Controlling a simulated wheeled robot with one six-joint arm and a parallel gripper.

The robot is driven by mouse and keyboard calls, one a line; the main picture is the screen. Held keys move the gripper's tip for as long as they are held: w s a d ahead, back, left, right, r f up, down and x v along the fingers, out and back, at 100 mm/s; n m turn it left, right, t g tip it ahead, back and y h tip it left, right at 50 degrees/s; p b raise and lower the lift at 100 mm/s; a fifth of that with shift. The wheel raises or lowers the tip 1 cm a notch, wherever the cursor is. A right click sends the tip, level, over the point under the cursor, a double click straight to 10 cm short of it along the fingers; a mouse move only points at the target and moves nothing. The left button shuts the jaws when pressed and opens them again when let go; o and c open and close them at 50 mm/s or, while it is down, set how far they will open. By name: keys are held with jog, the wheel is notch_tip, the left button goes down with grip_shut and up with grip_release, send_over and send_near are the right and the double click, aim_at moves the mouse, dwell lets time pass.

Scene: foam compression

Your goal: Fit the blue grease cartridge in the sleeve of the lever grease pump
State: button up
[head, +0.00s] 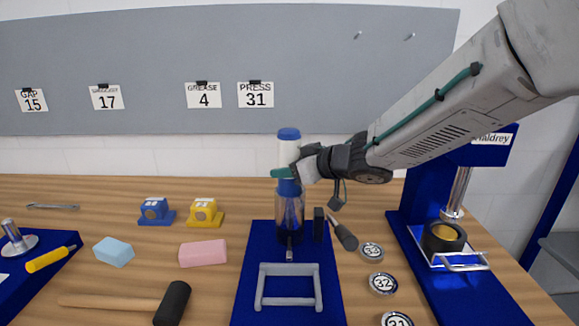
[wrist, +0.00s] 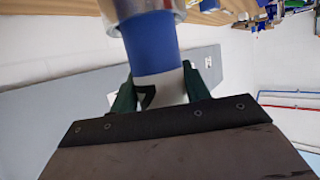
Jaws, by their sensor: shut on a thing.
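The blue grease cartridge (head: 289,152) stands upright in the head view, with a white band and a blue upper end. My gripper (head: 286,172) is shut on it, its green fingers on either side of the white band in the wrist view. The cartridge's blue lower part (wrist: 151,45) meets the rim of the sleeve (wrist: 142,14) in the wrist view and appears lined up with it. The clear sleeve (head: 289,213) of the lever grease pump stands upright below my gripper. How deep the cartridge sits is unclear. The pump's lever (head: 344,235) slants to the right of the sleeve.
The pump stands on a blue base (head: 246,290) with a grey handle frame (head: 288,304) in front. A pink block (head: 203,253), a light blue block (head: 113,251) and a mallet (head: 172,303) lie left. Numbered discs (head: 382,283) and a blue press (head: 425,285) stand right.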

jog(key=shift+f, duration=1.35)
jog(key=o, duration=1.4)
jog(key=shift+f, duration=0.1)
jog(key=v, duration=0.8)
